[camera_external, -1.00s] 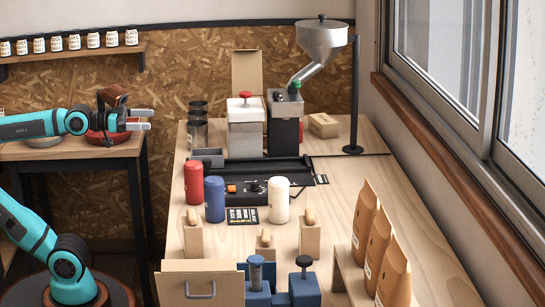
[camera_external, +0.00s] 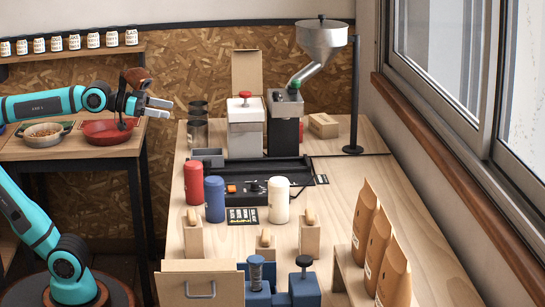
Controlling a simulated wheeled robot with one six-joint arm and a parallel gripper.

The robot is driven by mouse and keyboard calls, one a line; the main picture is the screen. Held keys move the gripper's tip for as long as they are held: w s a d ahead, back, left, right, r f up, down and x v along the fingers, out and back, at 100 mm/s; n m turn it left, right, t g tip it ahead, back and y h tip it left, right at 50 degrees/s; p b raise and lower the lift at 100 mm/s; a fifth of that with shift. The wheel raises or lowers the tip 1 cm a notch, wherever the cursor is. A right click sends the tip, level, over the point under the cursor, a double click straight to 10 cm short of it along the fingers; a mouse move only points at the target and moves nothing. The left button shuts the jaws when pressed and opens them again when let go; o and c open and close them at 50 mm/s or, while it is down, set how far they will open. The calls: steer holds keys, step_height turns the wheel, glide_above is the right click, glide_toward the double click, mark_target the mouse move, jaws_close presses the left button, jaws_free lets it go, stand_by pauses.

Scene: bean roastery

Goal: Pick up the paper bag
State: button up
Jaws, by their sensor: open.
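Several brown paper bags stand in a row on a wooden stand at the front right of the bench: a far bag (camera_external: 365,222), a middle bag (camera_external: 378,248) and a near bag (camera_external: 394,277). Each has a folded, pointed top and a pale label on its left side. My gripper (camera_external: 163,107) is open and empty at the upper left, above the gap between the side table and the bench. It is far from the bags, with the whole bench between.
On the bench (camera_external: 440,240) stand a red canister (camera_external: 193,183), a blue canister (camera_external: 215,200), a cream canister (camera_external: 279,200), a black tray (camera_external: 270,172), a grinder with a metal hopper (camera_external: 322,42) and wooden blocks. A window lies right. The side table holds a red pan (camera_external: 105,132).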

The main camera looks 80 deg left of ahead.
steer(key=w+d+r+g+h, duration=0.1)
steer(key=w+d+r+g, duration=0.15)
steer(key=w, duration=0.35)
steer(key=w+d+r+g, duration=0.2)
steer(key=w+d, duration=0.1)
steer(key=w, duration=0.4)
steer(key=g+y, duration=0.2)
steer(key=g, duration=0.9)
glide_above(308, 212)
step_height(308, 212, down, 10)
step_height(308, 212, down, 12)
steer(key=shift+d+r, duration=0.1)
steer(key=shift+r, duration=0.15)
steer(key=shift+w+f, duration=0.15)
steer(key=shift+f, duration=1.25)
steer(key=shift+w+f, duration=0.1)
steer(key=shift+f, duration=1.25)
steer(key=c, duration=1.1)
